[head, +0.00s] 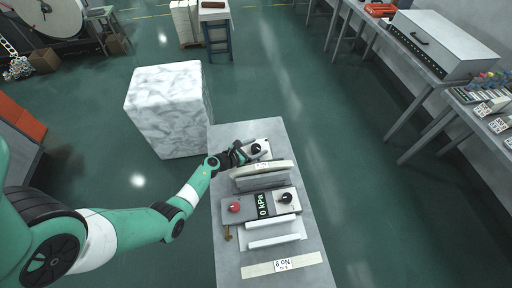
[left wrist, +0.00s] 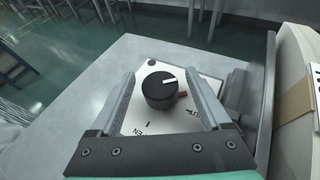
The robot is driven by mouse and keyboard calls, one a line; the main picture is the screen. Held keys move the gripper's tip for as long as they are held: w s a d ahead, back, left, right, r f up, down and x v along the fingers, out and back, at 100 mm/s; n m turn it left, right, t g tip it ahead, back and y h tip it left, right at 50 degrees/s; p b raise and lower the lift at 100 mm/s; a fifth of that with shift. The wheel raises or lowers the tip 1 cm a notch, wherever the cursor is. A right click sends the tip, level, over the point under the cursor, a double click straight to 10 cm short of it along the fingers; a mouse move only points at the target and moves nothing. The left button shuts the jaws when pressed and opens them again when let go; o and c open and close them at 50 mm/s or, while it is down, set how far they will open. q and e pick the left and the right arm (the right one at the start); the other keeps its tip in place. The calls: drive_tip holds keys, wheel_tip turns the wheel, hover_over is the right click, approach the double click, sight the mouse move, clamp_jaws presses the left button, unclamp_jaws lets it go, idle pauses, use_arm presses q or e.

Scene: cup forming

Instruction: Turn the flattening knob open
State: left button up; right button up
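A round black knob (left wrist: 160,92) with a white pointer line sits on a white plate (left wrist: 150,68). The pointer line aims toward the upper right, near a small red mark. Part of the word OPEN shows below the knob; lettering at the right is partly hidden by a finger. In the head view this knob (head: 257,148) is at the far end of the grey table (head: 240,131). My left gripper (left wrist: 161,85) is open, its fingers on either side of the knob with gaps showing. It also shows in the head view (head: 247,152). My right gripper is out of view.
A cream-edged block (head: 262,171) stands close beside the knob plate. Nearer is a panel with a 0 kPa display (head: 263,205), a red button (head: 234,208) and another black knob (head: 286,198). A white marble-like block (head: 165,105) stands left of the table.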

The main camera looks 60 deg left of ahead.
sight(256, 147)
use_arm(q)
drive_tip(key=shift+r, duration=0.1)
drive_tip(key=shift+r+p, duration=0.35)
wheel_tip(256, 147, up, 3)
drive_tip(key=p, duration=0.2)
drive_tip(key=shift+r+p, duration=0.1)
drive_tip(key=shift+p, duration=0.25)
drive_tip(key=s+d+r+p, duration=0.6)
drive_tip(key=d, duration=0.1)
drive_tip(key=s+d+r+p, duration=0.3)
drive_tip(key=shift+s+d, duration=0.15)
drive_tip(key=shift+d, duration=0.15)
